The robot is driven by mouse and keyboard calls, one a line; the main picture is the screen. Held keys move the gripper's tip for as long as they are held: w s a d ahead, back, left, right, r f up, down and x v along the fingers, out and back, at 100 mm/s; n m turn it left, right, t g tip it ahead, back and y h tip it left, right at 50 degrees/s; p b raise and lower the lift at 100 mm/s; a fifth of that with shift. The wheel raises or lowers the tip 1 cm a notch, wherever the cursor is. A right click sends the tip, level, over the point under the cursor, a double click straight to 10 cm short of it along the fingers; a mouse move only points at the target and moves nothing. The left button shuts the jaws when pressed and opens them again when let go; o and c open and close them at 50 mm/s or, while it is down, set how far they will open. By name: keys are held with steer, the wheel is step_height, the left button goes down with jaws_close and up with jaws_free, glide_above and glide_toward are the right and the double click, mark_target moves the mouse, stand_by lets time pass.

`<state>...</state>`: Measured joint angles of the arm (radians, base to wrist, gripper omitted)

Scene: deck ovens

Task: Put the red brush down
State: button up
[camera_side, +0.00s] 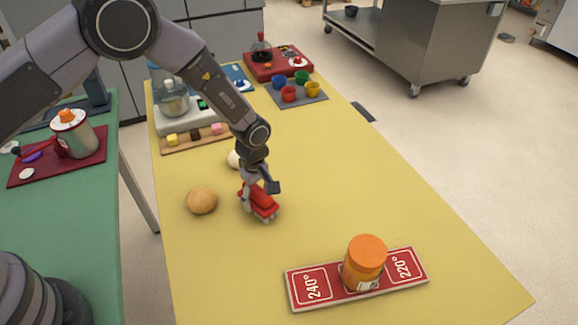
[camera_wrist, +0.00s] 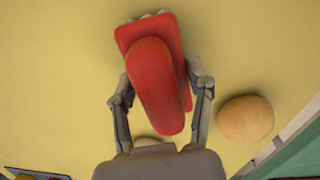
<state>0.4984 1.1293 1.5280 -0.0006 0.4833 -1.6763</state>
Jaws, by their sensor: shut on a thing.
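The red brush (camera_side: 262,201) is in my gripper (camera_side: 258,195), over the middle of the yellow table (camera_side: 340,180). In the wrist view the brush (camera_wrist: 153,75) lies between the two fingers of my gripper (camera_wrist: 158,90), its rounded red handle toward the camera and pale bristles just showing at the far edge. The fingers are shut on its sides. The brush is at or very near the tabletop; I cannot tell whether it touches.
A round bun (camera_side: 201,199) sits just left of the brush; a paler round thing (camera_side: 234,159) is partly behind my arm. A jar with an orange lid (camera_side: 366,262) stands on a red board (camera_side: 313,285) marked 240° and 220°. The table to the right is clear.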

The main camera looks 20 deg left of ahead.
mark_target(257, 188)
steer(key=shift+f, duration=0.15)
steer(key=o, duration=1.2)
steer(key=shift+o, duration=0.2)
step_height(257, 188, up, 12)
steer(key=shift+f, duration=0.1)
steer(key=s+a+r+m+t, duration=0.1)
steer(key=s+a+r+m, duration=0.1)
steer(key=a+r, duration=0.35)
steer(key=s+a+r+m+t, duration=0.1)
steer(key=s+a+r+m, duration=0.15)
steer(key=r, duration=0.65)
steer(key=s+a+r+m, duration=0.1)
steer(key=s+a+r, duration=0.1)
steer(key=a+r, duration=0.4)
steer(key=s+a+r+m+t, duration=0.1)
steer(key=s+a+r+m, duration=0.1)
steer(key=s, duration=0.5)
steer(key=s+a+r+m+t, duration=0.1)
steer(key=s+a+r+m, duration=0.2)
steer(key=s, duration=0.4)
steer(key=s+a+r+m+t, duration=0.1)
steer(key=s+a+r+m, duration=0.1)
steer(key=s, duration=0.6)
steer(key=a+m, duration=0.1)
steer(key=a, duration=0.1)
steer(key=shift+a+r+t, duration=0.2)
steer(key=shift+a+t, duration=0.1)
steer(key=shift+a, duration=0.05)
